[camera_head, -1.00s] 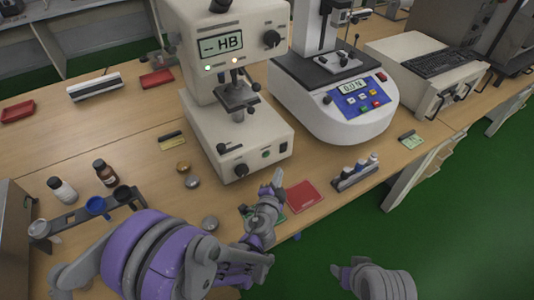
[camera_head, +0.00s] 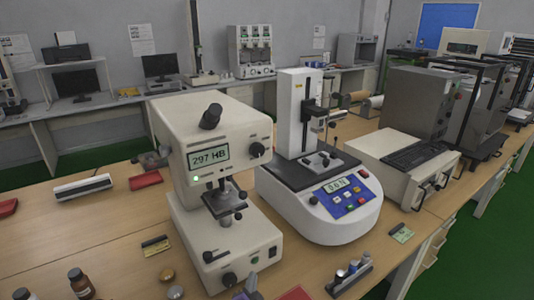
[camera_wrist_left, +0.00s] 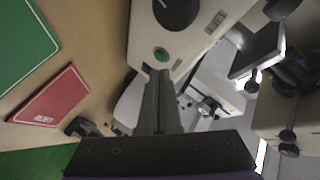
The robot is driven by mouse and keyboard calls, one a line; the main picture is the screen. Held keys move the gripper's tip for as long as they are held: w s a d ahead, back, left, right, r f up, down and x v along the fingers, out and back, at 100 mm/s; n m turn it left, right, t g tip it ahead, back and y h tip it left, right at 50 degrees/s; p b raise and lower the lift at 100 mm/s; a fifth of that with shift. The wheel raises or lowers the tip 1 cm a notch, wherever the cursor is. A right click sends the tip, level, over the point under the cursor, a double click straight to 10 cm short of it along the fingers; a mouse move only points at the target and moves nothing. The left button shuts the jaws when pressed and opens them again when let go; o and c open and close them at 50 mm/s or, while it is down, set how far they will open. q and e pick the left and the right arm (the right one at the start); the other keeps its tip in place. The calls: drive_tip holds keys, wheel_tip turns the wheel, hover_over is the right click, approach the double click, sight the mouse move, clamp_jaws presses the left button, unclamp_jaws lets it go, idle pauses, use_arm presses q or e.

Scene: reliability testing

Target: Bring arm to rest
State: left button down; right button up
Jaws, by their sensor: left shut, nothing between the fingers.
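My left gripper (camera_head: 250,284) shows only as a tip at the bottom edge of the head view, in front of the hardness tester (camera_head: 243,247). In the left wrist view its fingers (camera_wrist_left: 160,76) are together with nothing between them. They point towards the tester's front panel with the green button (camera_wrist_left: 161,54); whether they touch it I cannot tell. The tester's display (camera_head: 209,157) reads 297 HB and a green light is lit on its head. The rest of my left arm is out of the head view. My right gripper is not in view.
A force tester (camera_head: 344,212) stands right of the hardness tester. A red mat (camera_wrist_left: 52,96) and a green mat (camera_wrist_left: 22,45) lie beside my left gripper. Small bottles (camera_head: 80,283) stand at the front left. A small rack (camera_head: 349,277) stands near the front edge.

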use_arm(q)
drive_tip(key=s+a+r+n+g+y+p, duration=0.1)
drive_tip(key=s+a+r+n+g+y, duration=0.15)
drive_tip(key=s+a, duration=0.3)
drive_tip(key=s+a+r+n+g+y+p, duration=0.1)
drive_tip(key=s+a+r+n+g, duration=0.2)
drive_tip(key=a, duration=0.4)
drive_tip(key=s+n+g+h+p, duration=0.2)
drive_tip(key=s+n, duration=0.3)
drive_tip(key=s, duration=1.3)
drive_tip(key=shift+a+r+n+g, duration=0.25)
drive_tip(key=shift+n+g, duration=0.1)
drive_tip(key=shift+g, duration=0.5)
drive_tip(key=shift+s+h, duration=0.1)
drive_tip(key=shift+h, duration=0.15)
